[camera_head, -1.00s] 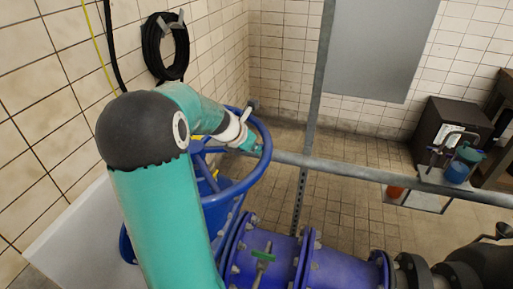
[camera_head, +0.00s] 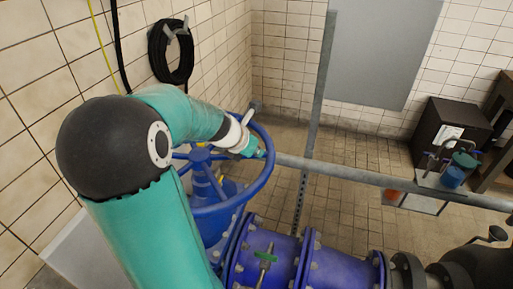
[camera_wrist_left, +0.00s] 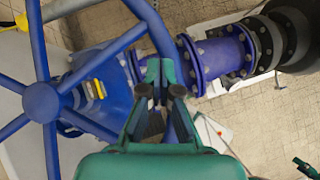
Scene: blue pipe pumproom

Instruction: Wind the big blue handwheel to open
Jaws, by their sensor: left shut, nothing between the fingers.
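The big blue handwheel (camera_head: 245,191) stands left of centre in the head view, partly hidden by my left arm. Its hub and spokes fill the left of the left wrist view, where its rim (camera_wrist_left: 153,22) runs down from the top to my fingers. My left gripper (camera_head: 260,153) is at the far right part of the rim. In the left wrist view my left gripper (camera_wrist_left: 164,93) has its fingers close together and overlaps the rim. Whether the fingers touch the rim is hard to tell.
A grey horizontal rail (camera_head: 370,175) and an upright post (camera_head: 318,90) stand just beyond the wheel. A black hose coil (camera_head: 171,52) hangs on the tiled wall. A dark box (camera_head: 450,130) stands right.

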